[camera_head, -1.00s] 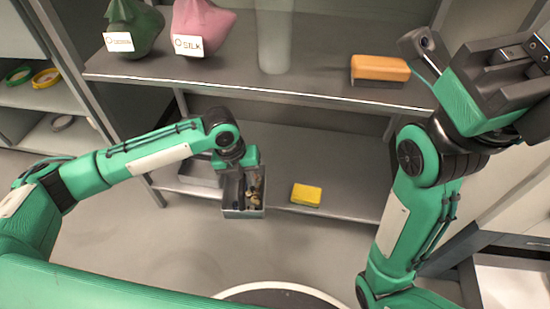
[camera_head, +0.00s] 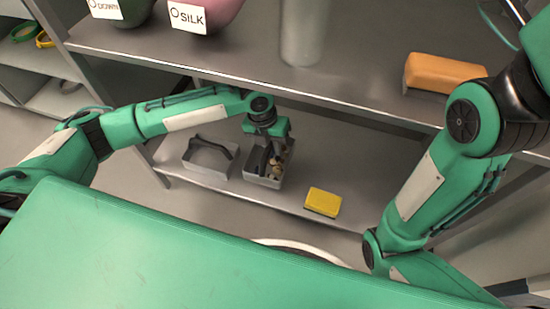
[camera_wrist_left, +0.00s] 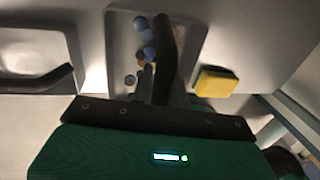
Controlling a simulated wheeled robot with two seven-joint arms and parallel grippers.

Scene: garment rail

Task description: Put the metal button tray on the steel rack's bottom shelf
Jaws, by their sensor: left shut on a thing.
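The metal button tray (camera_head: 263,182) is a small grey open box with brown and dark round pieces inside. My left gripper (camera_head: 268,158) is shut on it from above. The tray is over the front part of the steel rack's bottom shelf (camera_head: 345,183); I cannot tell whether it touches the shelf. In the left wrist view the dark fingers reach into the tray (camera_wrist_left: 118,50), which holds blue and brown buttons. My right gripper is out of view; only its arm shows at the right.
A second grey tray (camera_head: 207,167) with a dark handle sits left of the button tray. A yellow block (camera_head: 323,202) lies to its right, with a gap.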

